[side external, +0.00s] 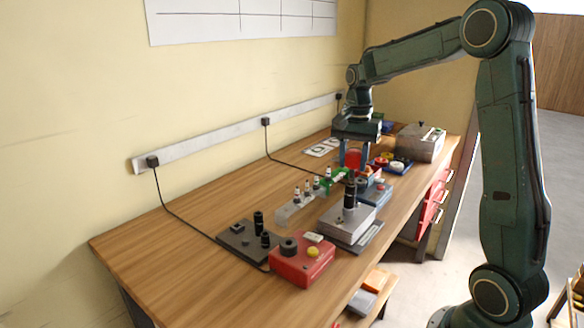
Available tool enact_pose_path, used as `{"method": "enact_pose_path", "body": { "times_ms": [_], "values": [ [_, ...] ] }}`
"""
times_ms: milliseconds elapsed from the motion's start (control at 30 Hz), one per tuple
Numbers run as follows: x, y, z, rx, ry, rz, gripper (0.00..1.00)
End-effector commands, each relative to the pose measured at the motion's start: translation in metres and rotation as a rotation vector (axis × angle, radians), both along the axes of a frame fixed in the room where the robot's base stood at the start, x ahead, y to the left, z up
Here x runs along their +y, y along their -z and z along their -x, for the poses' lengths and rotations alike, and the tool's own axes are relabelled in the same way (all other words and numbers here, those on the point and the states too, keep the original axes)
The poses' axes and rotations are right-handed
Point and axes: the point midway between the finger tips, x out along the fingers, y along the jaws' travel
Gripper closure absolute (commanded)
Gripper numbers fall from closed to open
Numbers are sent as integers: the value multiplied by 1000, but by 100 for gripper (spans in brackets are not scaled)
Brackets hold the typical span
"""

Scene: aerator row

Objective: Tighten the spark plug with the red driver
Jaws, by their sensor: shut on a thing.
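My gripper (354,161) is over the right half of the bench, pointing down, its blue fingers on either side of a red object. It is shut on this object, which looks like the red driver (352,158). Several small white-and-dark upright pieces, which look like spark plugs (307,188), stand in a row on a grey rail (289,212). A green piece (336,178) is at the right end of the row, just below and left of the driver. The driver's lower end is too small to tell whether it touches a plug.
A grey block with a black upright cylinder (350,194) stands in front of the row. A grey box (420,142) is at the far end. The bench's left part is clear.

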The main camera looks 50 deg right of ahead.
Motion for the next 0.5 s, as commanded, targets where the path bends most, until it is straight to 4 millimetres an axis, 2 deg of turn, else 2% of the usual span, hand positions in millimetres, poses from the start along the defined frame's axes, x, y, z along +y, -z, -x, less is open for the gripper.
{"method": "enact_pose_path", "body": {
  "times_ms": [500],
  "values": [
    [0,-23,0,-2,0,1,99]
  ]
}}
